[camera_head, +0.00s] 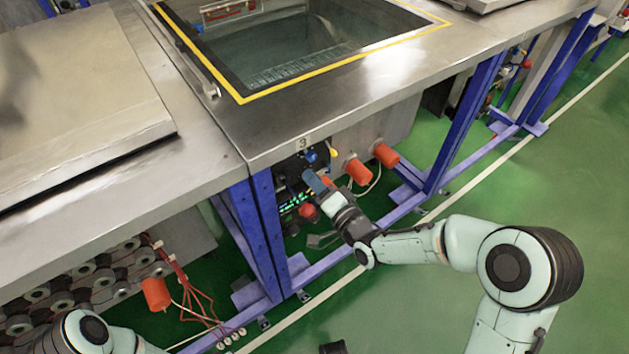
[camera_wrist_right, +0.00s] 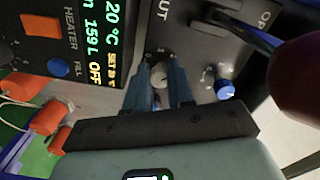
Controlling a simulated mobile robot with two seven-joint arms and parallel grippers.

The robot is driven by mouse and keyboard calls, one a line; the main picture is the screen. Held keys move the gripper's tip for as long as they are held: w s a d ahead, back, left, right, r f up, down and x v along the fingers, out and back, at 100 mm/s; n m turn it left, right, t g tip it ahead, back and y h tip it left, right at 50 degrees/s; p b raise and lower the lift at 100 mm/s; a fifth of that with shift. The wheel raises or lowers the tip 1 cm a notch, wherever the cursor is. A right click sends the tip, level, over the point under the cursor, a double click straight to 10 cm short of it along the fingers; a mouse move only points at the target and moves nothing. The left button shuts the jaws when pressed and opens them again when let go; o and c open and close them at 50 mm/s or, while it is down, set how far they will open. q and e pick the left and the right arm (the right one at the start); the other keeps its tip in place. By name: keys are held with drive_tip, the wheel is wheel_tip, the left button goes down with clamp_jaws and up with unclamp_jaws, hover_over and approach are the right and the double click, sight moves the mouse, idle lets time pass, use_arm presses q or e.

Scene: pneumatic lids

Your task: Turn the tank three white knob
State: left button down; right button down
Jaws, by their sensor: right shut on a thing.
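Tank three (camera_head: 290,115) is the steel tank under the "3" label, with a yellow-bordered opening. Its dark control panel (camera_head: 289,168) is on the front below the rim. My right gripper (camera_head: 314,182) reaches up to this panel and covers part of it. In the right wrist view, the right gripper (camera_wrist_right: 160,85) has its two blue fingers on either side of the small white knob (camera_wrist_right: 160,74) and is shut on it. The knob is hidden in the head view. Part of my left arm shows at bottom left; its gripper is out of view.
A blue knob (camera_wrist_right: 225,89) sits right of the fingers, and a dark red rounded thing (camera_wrist_right: 302,75) is close by at the right. A lit display (camera_wrist_right: 103,35) is at the left. Orange cylinders (camera_head: 358,171) stick out beside the panel. A blue leg (camera_head: 266,225) stands left of it.

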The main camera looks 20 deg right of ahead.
use_arm(q)
drive_tip(key=shift+g, duration=0.5)
drive_tip(key=shift+s+d+r+p, duration=0.5)
drive_tip(key=shift+s+r+p, duration=0.1)
drive_tip(key=shift+s+r, duration=0.15)
drive_tip(key=shift+s+d+r+p, duration=0.45)
drive_tip(key=shift+s+r+p, duration=0.15)
drive_tip(key=shift+s+r, duration=0.1)
use_arm(e)
drive_tip(key=shift+m, duration=3.7)
drive_tip(key=c, duration=1)
unclamp_jaws()
use_arm(q)
drive_tip(key=s, duration=0.1)
drive_tip(key=s+d+r+p, duration=0.1)
drive_tip(key=s+r+h+p, duration=0.1)
drive_tip(key=shift+d+m+g, duration=0.25)
drive_tip(key=shift+m+g, duration=0.05)
drive_tip(key=shift+g, duration=0.1)
use_arm(e)
drive_tip(key=v, duration=1.3)
drive_tip(key=shift+s, duration=0.2)
